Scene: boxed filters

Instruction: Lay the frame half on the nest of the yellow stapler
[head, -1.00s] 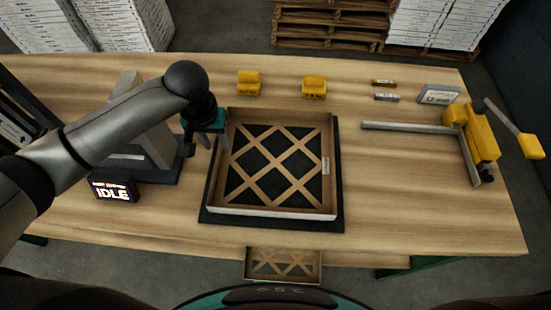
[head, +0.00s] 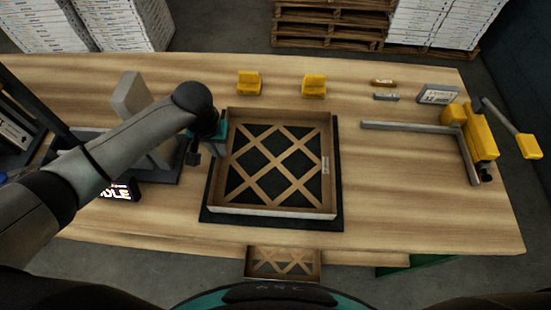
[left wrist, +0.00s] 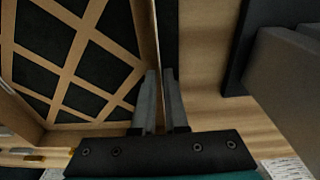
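The frame half (head: 230,211) is a shallow brown cardboard tray with a diamond lattice, lying flat on a black mat (head: 270,224) in mid-table. My left gripper (head: 215,140) is at its left wall in the head view. In the left wrist view the two grey fingers (left wrist: 163,100) stand close together, one on each side of the frame half's wall (left wrist: 150,40), and look shut on it. The fingertips are mostly hidden in the head view. The yellow stapler (head: 480,135) stands at the right, with an L of grey rails (head: 415,127) as its nest, empty. My right gripper is out of view.
Two yellow blocks (head: 249,83) (head: 314,86), small brown and grey bars (head: 385,97) and a grey sign (head: 438,95) line the back. A grey stand (head: 135,95) and small display (head: 122,192) are left. Another lattice piece (head: 283,262) is below the front edge. Table right of the mat is clear.

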